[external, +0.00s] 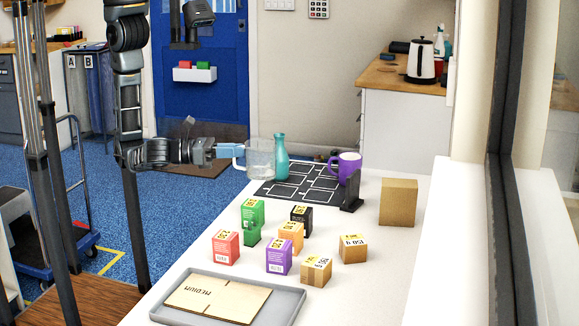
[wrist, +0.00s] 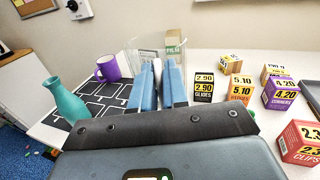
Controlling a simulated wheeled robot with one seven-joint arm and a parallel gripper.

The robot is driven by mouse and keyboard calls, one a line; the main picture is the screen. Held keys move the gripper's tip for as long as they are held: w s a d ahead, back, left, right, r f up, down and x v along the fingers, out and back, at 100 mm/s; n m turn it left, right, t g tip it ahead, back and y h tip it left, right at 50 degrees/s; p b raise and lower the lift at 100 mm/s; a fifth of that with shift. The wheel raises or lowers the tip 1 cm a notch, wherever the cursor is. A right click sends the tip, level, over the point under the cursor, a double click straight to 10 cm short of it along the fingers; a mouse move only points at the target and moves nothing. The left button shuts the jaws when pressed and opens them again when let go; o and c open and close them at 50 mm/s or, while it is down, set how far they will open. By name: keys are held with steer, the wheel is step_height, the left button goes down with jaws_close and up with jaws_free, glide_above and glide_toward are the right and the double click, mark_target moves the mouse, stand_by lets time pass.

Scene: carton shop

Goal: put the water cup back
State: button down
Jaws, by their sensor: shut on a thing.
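The water cup (external: 261,158) is clear and see-through. My gripper (external: 240,151) is shut on its side and holds it upright, apparently above the left edge of the black mat (external: 265,190) with white outlines. In the wrist view the blue fingers (wrist: 158,82) meet at the clear cup (wrist: 136,46), and the mat's outlined cells show below left. A teal bottle (external: 281,158) and a purple mug (external: 346,166) stand on the mat, to the right of the cup in the external view. The cup's underside is not clearly visible.
Small labelled boxes, including a green one (external: 251,220) and a red one (external: 226,248), stand in front of the mat. A black stand (external: 351,193) is beside the mug. A grey tray (external: 290,306) with flat cardboard is at the front. A plain carton (external: 398,202) stands right.

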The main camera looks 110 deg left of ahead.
steer(key=shift+w+a+f, duration=1.1)
steer(key=shift+a+f, duration=0.45)
steer(key=shift+f, duration=0.25)
steer(key=shift+w+a+f, duration=1.1)
steer(key=shift+a+f, duration=0.4)
steer(key=shift+f, duration=0.3)
steer(key=shift+w+a+f, duration=1.1)
steer(key=shift+a+f, duration=0.45)
steer(key=shift+f, duration=0.25)
steer(key=shift+f+b, duration=0.35)
steer(key=shift+b, duration=0.1)
steer(key=c, duration=1.1)
jaws_free()
